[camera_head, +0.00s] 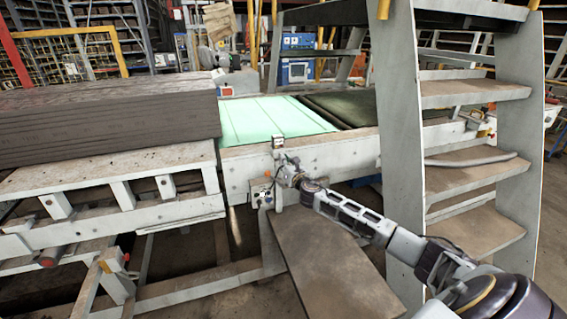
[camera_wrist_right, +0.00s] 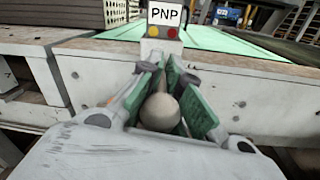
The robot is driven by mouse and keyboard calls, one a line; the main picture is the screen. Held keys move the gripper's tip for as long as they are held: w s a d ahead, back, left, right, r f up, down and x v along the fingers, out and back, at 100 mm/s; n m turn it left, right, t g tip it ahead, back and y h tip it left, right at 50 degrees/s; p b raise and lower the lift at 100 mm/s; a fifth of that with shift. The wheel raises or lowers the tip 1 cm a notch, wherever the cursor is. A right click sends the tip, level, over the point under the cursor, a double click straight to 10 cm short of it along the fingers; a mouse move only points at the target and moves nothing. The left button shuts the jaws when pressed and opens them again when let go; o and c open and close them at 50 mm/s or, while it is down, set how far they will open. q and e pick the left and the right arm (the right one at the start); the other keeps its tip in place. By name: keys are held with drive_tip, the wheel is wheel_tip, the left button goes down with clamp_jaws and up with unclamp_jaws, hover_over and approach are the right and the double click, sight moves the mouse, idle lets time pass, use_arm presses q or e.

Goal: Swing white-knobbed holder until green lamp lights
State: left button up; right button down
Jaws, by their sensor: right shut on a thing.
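My right gripper (camera_head: 287,174) reaches the side of the conveyor frame in the head view. In the right wrist view its green-padded fingers (camera_wrist_right: 168,108) are closed around a round whitish knob (camera_wrist_right: 160,112). Behind the fingers stands a small white sensor box (camera_wrist_right: 163,19) marked PNP, with a yellow dot (camera_wrist_right: 153,31) and a red dot (camera_wrist_right: 172,32) on its face. I see no lit green lamp on it. The box also shows small in the head view (camera_head: 279,142), at the frame's top edge. The holder's arm is mostly hidden by the fingers. My left gripper is out of view.
A pale green conveyor belt (camera_head: 268,117) lies behind the frame. A stack of dark boards (camera_head: 105,123) fills the left. A grey step ladder (camera_head: 473,158) stands close to my right arm. A brown board (camera_head: 325,268) slopes below the gripper.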

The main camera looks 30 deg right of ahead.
drive_tip(key=shift+d+y, duration=0.2)
drive_tip(key=shift+y, duration=0.1)
drive_tip(key=c, duration=1.5)
unclamp_jaws()
drive_tip(key=shift+s, duration=0.2)
drive_tip(key=shift+s+a, duration=0.25)
drive_tip(key=shift+s, duration=1.65)
drive_tip(key=shift+s+a, duration=0.3)
drive_tip(key=shift+s, duration=1.65)
drive_tip(key=shift+s+a, duration=0.25)
drive_tip(key=shift+s, duration=1.65)
